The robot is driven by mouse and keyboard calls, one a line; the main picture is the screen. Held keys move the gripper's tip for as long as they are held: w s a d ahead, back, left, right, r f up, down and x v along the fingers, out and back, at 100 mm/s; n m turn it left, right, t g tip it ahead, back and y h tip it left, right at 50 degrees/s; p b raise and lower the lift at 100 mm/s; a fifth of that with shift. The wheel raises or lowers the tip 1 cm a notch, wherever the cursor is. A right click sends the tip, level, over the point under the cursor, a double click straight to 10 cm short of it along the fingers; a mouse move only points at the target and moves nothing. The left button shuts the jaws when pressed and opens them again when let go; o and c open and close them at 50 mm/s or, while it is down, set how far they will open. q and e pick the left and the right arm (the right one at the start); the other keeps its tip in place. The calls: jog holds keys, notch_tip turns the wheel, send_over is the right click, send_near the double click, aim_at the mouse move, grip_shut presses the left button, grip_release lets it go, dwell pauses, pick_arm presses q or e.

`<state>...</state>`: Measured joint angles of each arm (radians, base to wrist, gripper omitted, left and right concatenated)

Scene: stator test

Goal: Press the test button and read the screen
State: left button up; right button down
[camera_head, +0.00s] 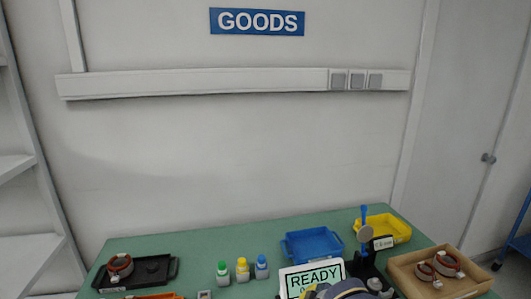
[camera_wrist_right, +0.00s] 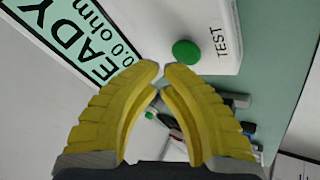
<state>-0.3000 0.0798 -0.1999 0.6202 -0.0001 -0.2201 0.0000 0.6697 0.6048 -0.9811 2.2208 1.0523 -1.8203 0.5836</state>
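The tester's screen (camera_head: 314,278) stands at the bottom middle of the head view and reads "READY"; its lower line is partly hidden. In the right wrist view the screen (camera_wrist_right: 75,38) shows part of "READY" and "0.0 ohm". The green test button (camera_wrist_right: 186,53) sits on a white housing beside the label "TEST". My right gripper (camera_wrist_right: 162,68) has its yellow fingertips together with nothing between them, just short of the button in the picture. Whether it touches the button cannot be told. My left gripper is not in view.
On the green table are a black tray (camera_head: 158,270) with a copper-wound stator (camera_head: 120,265), several small bottles (camera_head: 242,270), a blue tray (camera_head: 313,244), a yellow tray (camera_head: 390,227) and a brown tray (camera_head: 405,277) with two stators. A dark stand (camera_head: 365,266) is close right of the screen.

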jog(key=shift+f, duration=0.2)
jog(key=shift+f, duration=0.35)
dwell(0.7)
jog(key=shift+r, duration=0.55)
jog(key=shift+r, duration=3)
